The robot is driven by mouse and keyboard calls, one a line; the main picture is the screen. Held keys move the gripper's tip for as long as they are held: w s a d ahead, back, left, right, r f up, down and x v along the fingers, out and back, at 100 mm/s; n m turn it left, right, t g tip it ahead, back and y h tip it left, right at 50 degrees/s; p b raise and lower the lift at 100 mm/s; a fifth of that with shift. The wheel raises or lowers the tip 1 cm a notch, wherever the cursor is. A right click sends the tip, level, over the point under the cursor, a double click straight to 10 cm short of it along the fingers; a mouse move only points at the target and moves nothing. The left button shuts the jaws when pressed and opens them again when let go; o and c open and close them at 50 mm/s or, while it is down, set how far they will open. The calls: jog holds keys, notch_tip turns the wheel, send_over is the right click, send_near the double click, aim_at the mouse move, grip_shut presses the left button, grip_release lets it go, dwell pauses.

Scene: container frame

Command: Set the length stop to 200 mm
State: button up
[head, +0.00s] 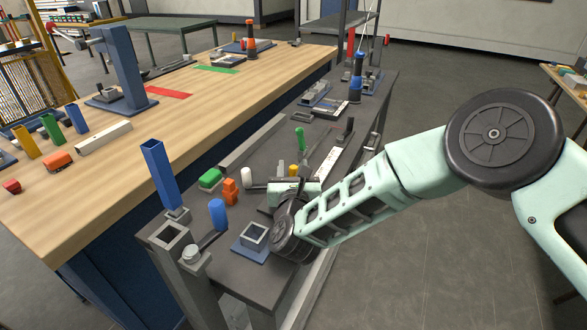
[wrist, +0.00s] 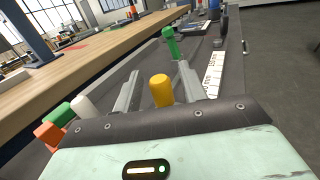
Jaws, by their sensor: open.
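A yellow knob (wrist: 162,90) stands between the two fingers of my gripper (wrist: 158,74) in the wrist view, nearer the palm than the fingertips. The gripper is open, and I cannot tell whether either finger touches the knob. In the head view the knob (head: 293,170) shows just beyond my gripper (head: 302,178), low over the dark bench. A green-topped handle (wrist: 170,42) stands beyond the fingertips; it also shows in the head view (head: 299,138).
Left of my gripper stand a white knob (head: 247,174), a green block (head: 210,178), an orange piece (head: 230,190) and a blue-topped lever (head: 217,213). A tall blue post (head: 160,173) rises at the bench's near left. A wooden table (head: 95,195) lies left; open floor is right.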

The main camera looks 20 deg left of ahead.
grip_shut()
jog(key=shift+w+f+b, duration=0.1)
jog(key=shift+w+b, duration=0.25)
jog(key=shift+b, duration=0.05)
jog(key=w+b, duration=0.3)
jog(key=w, duration=0.1)
jog(key=w+b, duration=0.3)
jog(key=w+d+b, duration=0.1)
jog(key=w+b, duration=0.2)
jog(key=w, duration=0.1)
jog(key=shift+w, duration=0.65)
grip_release()
jog(key=shift+r, duration=0.2)
